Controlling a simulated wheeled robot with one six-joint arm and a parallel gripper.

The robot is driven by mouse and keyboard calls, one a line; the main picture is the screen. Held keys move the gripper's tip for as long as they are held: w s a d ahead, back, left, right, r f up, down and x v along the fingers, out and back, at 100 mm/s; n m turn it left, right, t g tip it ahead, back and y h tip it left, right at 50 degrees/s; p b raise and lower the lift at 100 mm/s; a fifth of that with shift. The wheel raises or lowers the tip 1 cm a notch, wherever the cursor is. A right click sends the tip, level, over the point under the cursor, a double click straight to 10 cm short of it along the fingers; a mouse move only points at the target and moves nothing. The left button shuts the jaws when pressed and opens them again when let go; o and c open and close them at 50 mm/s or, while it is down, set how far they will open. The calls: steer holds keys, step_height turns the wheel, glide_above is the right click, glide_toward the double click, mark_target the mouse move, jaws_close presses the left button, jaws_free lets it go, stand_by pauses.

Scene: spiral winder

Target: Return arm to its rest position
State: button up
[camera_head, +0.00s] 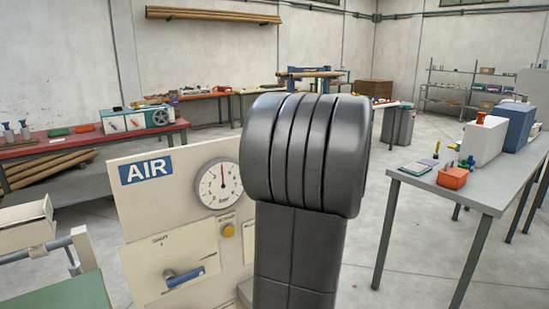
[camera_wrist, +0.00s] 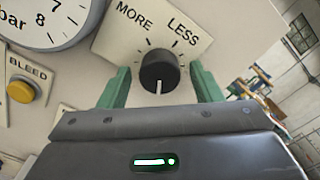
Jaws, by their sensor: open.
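My gripper (camera_wrist: 158,69) shows in the wrist view as two green fingers, spread wide. A round black knob (camera_wrist: 158,74) with a white pointer line stands between and ahead of them. The knob sits on a cream plate (camera_wrist: 113,45) marked MORE and LESS, and its pointer faces down in the picture. I see a gap on both sides of the knob, and the jaws hold nothing. In the head view my dark arm stands in front of the AIR panel (camera_head: 130,220); my gripper and the knob are hidden behind it.
The panel bears a pressure gauge (camera_head: 219,184), a yellow button (camera_head: 228,230) and a blue-handled lever (camera_head: 184,277). A grey table (camera_head: 440,193) with boxes stands at right, a red bench (camera_head: 60,149) at left. Open floor (camera_head: 345,250) lies between panel and grey table.

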steer(key=m+p, duration=0.7)
steer(key=p, duration=0.5)
steer(key=shift+r+m, duration=0.1)
steer(key=shift+m, duration=0.3)
steer(key=shift+s+a, duration=0.1)
